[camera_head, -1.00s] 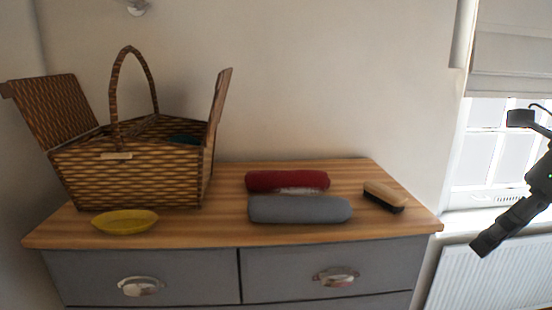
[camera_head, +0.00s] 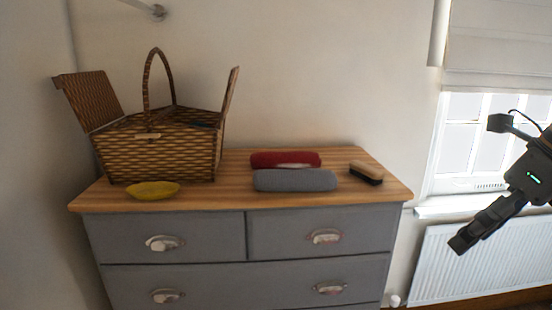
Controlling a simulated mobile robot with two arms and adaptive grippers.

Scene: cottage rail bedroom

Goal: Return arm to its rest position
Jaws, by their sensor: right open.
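My right gripper (camera_head: 462,241) comes in from the right edge, in front of the window and radiator. It is open, and nothing shows between its fingers. It is apart from the dresser and everything on it. My left gripper is not in view.
A grey dresser with a wooden top (camera_head: 228,194) bears an open wicker basket (camera_head: 160,158), a yellow dish (camera_head: 153,190), a red roll (camera_head: 284,159), a grey roll (camera_head: 295,180) and a brush (camera_head: 366,172). A white radiator (camera_head: 440,270) stands at right below the window.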

